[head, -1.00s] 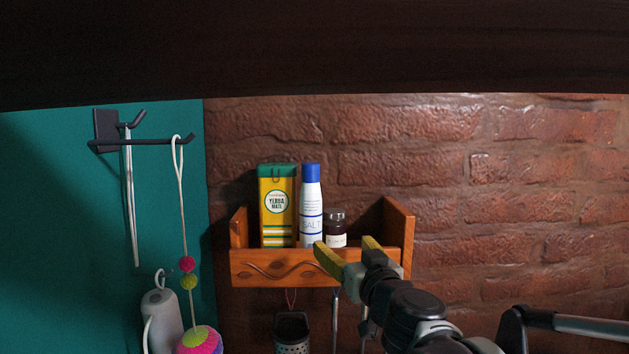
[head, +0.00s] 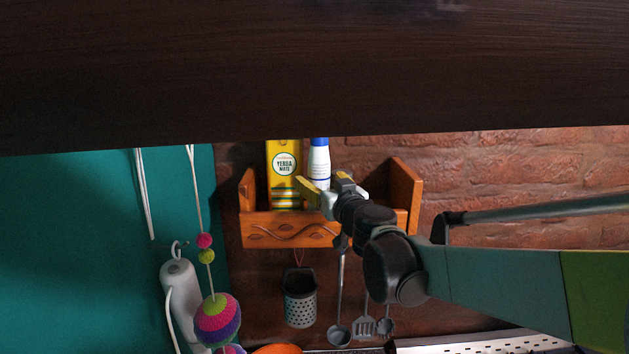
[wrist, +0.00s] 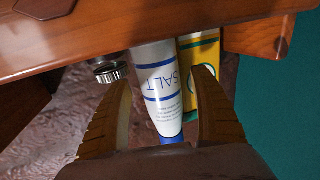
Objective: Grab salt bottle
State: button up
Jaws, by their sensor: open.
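The salt bottle (head: 319,160) is white with a blue cap and stands upright in the wooden wall shelf (head: 290,231), right of the yellow yerba mate box (head: 283,158). The dark overhang hides the top of its cap in the head view. My gripper (head: 323,183) is open at the shelf, in front of the bottle's lower part. In the wrist view, the bottle (wrist: 160,85) appears upside down between the two yellow fingers (wrist: 162,80), with a gap visible on each side. I cannot tell how far the fingers reach around it.
A small jar (wrist: 109,72) is close beside the bottle, by one finger; the yerba mate box (wrist: 200,75) is by the other. The shelf's front board and side walls bound the space. Utensils (head: 364,325) and a perforated holder (head: 300,298) hang below. A dark surface (head: 310,75) covers the top.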

jog(key=shift+w+a, duration=0.2)
jog(key=shift+w, duration=0.45)
jog(key=shift+s, duration=0.25)
jog(key=c, duration=1.5)
jog(key=shift+w, duration=0.1)
